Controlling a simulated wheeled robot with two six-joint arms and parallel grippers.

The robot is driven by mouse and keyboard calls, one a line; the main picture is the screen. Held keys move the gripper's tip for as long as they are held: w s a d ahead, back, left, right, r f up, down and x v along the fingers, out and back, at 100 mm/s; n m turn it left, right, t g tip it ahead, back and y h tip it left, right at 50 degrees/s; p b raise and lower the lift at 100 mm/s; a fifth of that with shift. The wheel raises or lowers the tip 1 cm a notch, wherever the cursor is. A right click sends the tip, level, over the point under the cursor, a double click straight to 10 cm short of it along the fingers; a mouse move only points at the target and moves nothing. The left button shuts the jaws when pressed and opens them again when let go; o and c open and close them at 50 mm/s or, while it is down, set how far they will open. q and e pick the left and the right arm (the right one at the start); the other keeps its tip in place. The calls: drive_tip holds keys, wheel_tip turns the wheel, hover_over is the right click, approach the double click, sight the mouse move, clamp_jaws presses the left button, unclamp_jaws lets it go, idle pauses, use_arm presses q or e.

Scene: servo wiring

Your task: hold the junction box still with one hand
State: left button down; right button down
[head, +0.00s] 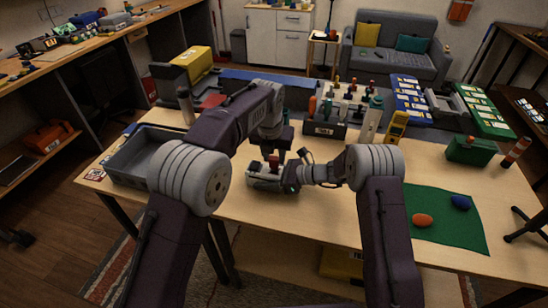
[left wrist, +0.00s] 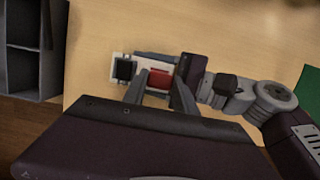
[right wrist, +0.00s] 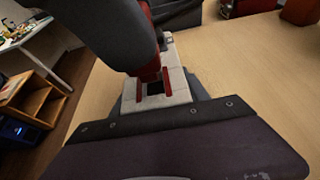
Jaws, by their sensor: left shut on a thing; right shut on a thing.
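The junction box (head: 262,184) is a small pale box on the table's front middle, mostly hidden by my grippers. In the right wrist view the box (right wrist: 178,92) shows a pale top with red strips and a dark opening. My right gripper (head: 287,182) is shut on its right end, fingers on both sides. My left gripper (head: 274,160) comes down from above, shut on a red block (left wrist: 160,79). The red block also shows above the box in the right wrist view (right wrist: 149,72). I cannot tell whether it is seated in the box. A black part (left wrist: 124,69) sits at the box's left end.
A grey divided bin (head: 125,165) stands at the table's left. A rack of tools (head: 325,130) stands behind.

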use_arm(q)
drive_tip(key=shift+r, duration=0.5)
drive_tip(key=shift+r, duration=2)
use_arm(e)
drive_tip(key=shift+c, duration=2.4)
unclamp_jaws()
drive_tip(key=v, duration=1.2)
